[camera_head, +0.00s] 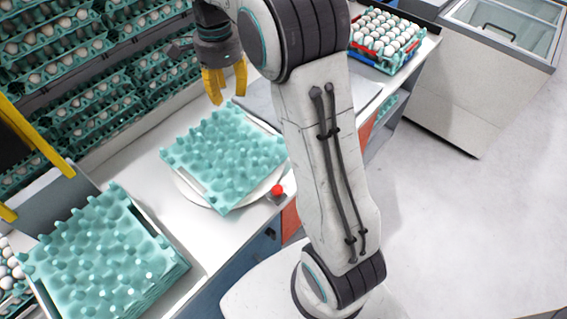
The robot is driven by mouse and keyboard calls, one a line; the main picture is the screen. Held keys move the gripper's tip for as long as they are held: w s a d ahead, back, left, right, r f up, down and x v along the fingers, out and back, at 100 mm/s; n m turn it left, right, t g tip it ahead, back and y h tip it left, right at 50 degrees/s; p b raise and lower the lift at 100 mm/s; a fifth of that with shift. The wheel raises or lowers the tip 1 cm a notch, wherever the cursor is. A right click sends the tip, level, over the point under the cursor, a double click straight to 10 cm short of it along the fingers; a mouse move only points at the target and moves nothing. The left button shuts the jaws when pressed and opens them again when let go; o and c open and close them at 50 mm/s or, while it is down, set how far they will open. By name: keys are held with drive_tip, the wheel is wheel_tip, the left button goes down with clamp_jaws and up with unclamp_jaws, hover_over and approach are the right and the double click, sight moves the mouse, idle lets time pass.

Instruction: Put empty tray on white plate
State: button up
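An empty teal egg tray (222,155) lies on the round white plate (190,192) on the counter, covering most of it. The plate's rim shows at the left and lower edges of the tray. My gripper (226,92), with yellow fingers, is above and behind the tray's far edge. Its fingers are spread apart and nothing shows between them. More empty teal trays (98,262) are stacked in a holder at the lower left.
A red button (277,190) is at the counter's front edge. Shelves with egg-filled trays (50,40) stand at the left. A tray of white eggs (384,38) is at the back right. A white chest freezer (455,90) stands right. The floor at right is clear.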

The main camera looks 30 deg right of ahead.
drive_tip(key=s+r+n+t, duration=0.2)
drive_tip(key=s+r+n, duration=0.3)
drive_tip(key=s+n, duration=0.5)
drive_tip(key=s+f+n+t, duration=0.2)
drive_tip(key=s+n, duration=0.6)
drive_tip(key=s, duration=0.7)
drive_tip(key=shift+f+t, duration=0.4)
drive_tip(key=shift+f, duration=0.3)
drive_tip(key=shift+a, duration=0.1)
drive_tip(key=shift+f+b, duration=0.5)
drive_tip(key=shift+f, duration=0.05)
drive_tip(key=shift+a, duration=0.15)
